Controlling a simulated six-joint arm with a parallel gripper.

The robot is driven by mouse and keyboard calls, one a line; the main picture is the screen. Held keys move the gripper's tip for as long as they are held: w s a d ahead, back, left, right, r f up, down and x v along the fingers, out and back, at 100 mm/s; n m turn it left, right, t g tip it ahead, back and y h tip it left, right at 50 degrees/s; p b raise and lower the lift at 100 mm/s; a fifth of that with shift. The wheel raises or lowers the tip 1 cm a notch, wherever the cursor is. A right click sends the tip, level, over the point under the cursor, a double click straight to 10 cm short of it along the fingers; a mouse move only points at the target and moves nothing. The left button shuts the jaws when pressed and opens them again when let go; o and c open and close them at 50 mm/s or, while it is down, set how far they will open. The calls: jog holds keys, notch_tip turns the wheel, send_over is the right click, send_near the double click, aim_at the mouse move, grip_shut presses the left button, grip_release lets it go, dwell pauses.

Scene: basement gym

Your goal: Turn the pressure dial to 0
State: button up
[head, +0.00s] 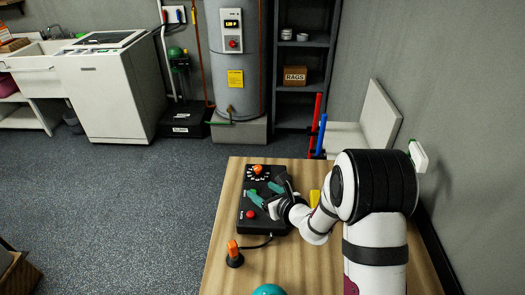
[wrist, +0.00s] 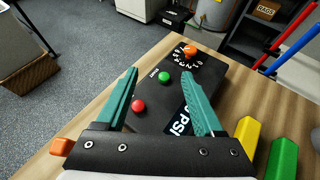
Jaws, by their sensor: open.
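The pressure dial (head: 257,169) is an orange knob with white markings around it, at the far end of a black control box (head: 246,196) on the wooden table. It also shows in the wrist view (wrist: 190,50), beyond my fingertips. The box carries a green button (wrist: 165,77) and a red button (wrist: 138,106), with white "PSI" lettering partly hidden by a finger. My gripper (head: 266,190) is open, its two teal fingers above the box, short of the dial. Nothing shows between the fingers. Which number the dial points to is too small to tell.
An orange-topped joystick (head: 234,254) and a teal ball (head: 269,290) are nearer on the table (head: 222,262). Yellow (wrist: 246,132) and green (wrist: 281,158) blocks lie right of the box. Red and blue upright bars (head: 319,130) stand past the far edge.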

aim_at(258, 169)
jog(key=shift+m+t+h, duration=0.7)
jog(key=shift+m+h, duration=0.1)
jog(key=shift+h, duration=0.1)
jog(key=w+d, duration=0.1)
jog(key=d, duration=0.1)
jog(key=w+d+f, duration=0.1)
jog(key=shift+w+d+f, duration=0.2)
jog(key=shift+w+d, duration=0.1)
jog(key=shift+d, duration=0.05)
jog(key=x, duration=1.5)
jog(key=shift+w+a+r, duration=0.1)
jog(key=shift+w, duration=0.05)
jog(key=shift+c, duration=0.2)
grip_shut()
